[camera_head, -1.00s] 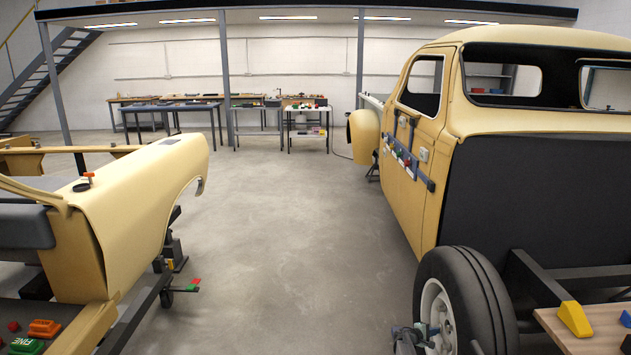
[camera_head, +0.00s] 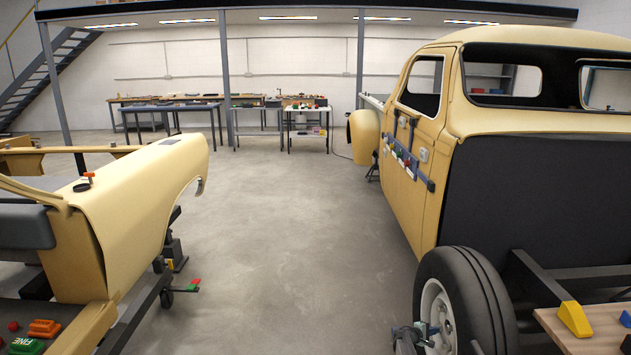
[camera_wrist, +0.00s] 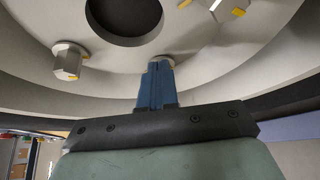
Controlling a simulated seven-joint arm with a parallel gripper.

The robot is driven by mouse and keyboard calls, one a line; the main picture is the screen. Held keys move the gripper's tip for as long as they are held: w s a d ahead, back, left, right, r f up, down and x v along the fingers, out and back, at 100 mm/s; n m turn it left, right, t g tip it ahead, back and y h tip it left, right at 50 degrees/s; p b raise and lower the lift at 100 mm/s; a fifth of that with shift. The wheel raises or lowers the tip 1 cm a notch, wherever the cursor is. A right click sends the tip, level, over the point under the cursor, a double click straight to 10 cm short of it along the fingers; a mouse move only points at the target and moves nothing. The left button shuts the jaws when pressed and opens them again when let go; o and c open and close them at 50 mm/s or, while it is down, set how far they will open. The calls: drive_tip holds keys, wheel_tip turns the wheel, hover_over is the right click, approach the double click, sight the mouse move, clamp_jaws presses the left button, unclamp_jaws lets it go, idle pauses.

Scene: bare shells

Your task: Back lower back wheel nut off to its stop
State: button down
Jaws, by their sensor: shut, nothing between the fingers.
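The truck's rear wheel (camera_head: 452,290) is at the lower right of the head view, its pale rim (camera_wrist: 30,25) filling the top of the wrist view. A hex nut (camera_wrist: 68,62) with a yellow mark stands at the left, and another nut (camera_wrist: 222,8) at the top right. My gripper (camera_wrist: 160,68) has its blue fingers shut and empty, pointing at the rim. A third nut (camera_wrist: 160,60) shows just behind the fingertips, mostly hidden; I cannot tell whether they touch. In the head view my gripper (camera_head: 428,331) is beside the wheel, small and unclear.
A dark hub hole (camera_wrist: 124,14) lies above the fingers. A wooden board with a yellow block (camera_head: 574,319) is right of the wheel. A cream fender (camera_head: 140,215) stands at the left. The floor (camera_head: 290,260) between is clear.

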drive_tip(key=shift+w, duration=0.1)
drive_tip(key=shift+s+a+r, duration=0.15)
drive_tip(key=shift+s, duration=0.1)
drive_tip(key=shift+s+a, duration=0.1)
drive_tip(key=shift+a, duration=2.75)
